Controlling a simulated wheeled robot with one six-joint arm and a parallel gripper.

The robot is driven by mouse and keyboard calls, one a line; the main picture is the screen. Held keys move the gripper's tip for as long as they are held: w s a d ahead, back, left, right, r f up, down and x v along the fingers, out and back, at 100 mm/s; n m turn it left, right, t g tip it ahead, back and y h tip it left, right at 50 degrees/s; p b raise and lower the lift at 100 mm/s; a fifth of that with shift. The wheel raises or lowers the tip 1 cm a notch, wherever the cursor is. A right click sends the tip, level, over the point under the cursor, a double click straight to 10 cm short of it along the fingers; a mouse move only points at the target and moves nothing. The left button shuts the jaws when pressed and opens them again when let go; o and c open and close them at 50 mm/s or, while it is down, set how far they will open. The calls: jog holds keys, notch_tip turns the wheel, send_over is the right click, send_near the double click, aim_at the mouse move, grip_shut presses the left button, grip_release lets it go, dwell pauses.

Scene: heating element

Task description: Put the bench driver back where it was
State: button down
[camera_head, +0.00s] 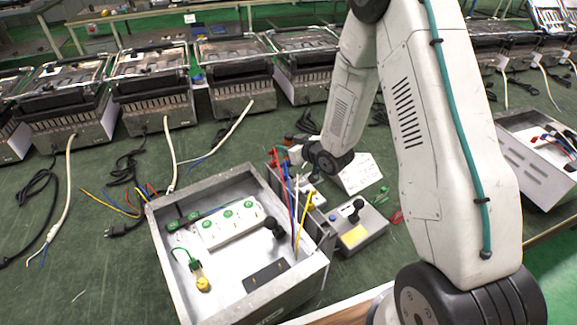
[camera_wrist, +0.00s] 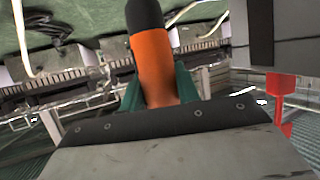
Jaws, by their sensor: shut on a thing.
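The bench driver (camera_wrist: 152,60), with an orange body and a black end, stands between the green fingers of my gripper (camera_wrist: 160,88) in the wrist view. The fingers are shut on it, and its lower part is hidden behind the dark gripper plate. In the head view my gripper (camera_head: 296,153) is low over the bench, just behind the open metal housing (camera_head: 165,238). The driver is too small and covered there to make out clearly. Its resting place cannot be told from these frames.
Red, blue and yellow wires (camera_head: 303,215) rise at the housing's right edge. A grey box with a black knob (camera_head: 362,240) and a white card (camera_head: 360,174) are close by on the right. Heater units (camera_head: 150,88) line the back.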

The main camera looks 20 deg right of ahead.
jog(key=shift+f, duration=2.7)
jog(key=c, duration=1)
grip_release()
jog(key=v, duration=1.2)
jog(key=s+d+r+m+g+h, duration=0.1)
jog(key=s+d+r+g+h, duration=0.15)
jog(key=r, duration=0.55)
jog(key=s+d+r+m+g+h, duration=0.1)
jog(key=s+d+r+g+h, duration=0.2)
jog(key=r, duration=0.6)
jog(key=s+a+r+m+g, duration=0.1)
jog(key=s+r, duration=0.3)
jog(key=s, duration=0.4)
jog(key=s+a+r+g, duration=0.2)
jog(key=s+a+r, duration=0.1)
jog(key=s, duration=0.6)
jog(key=s+a+r+m+g, duration=0.1)
jog(key=s+a+r+g, duration=0.1)
jog(key=s+r, duration=0.3)
jog(key=shift+s+a+r+m+g, duration=0.15)
jog(key=shift+s+a+g, duration=0.1)
jog(key=shift+s, duration=0.75)
jog(key=shift+s+a+m+g, duration=0.15)
jog(key=shift+s+a, duration=0.15)
jog(key=shift+s, duration=0.7)
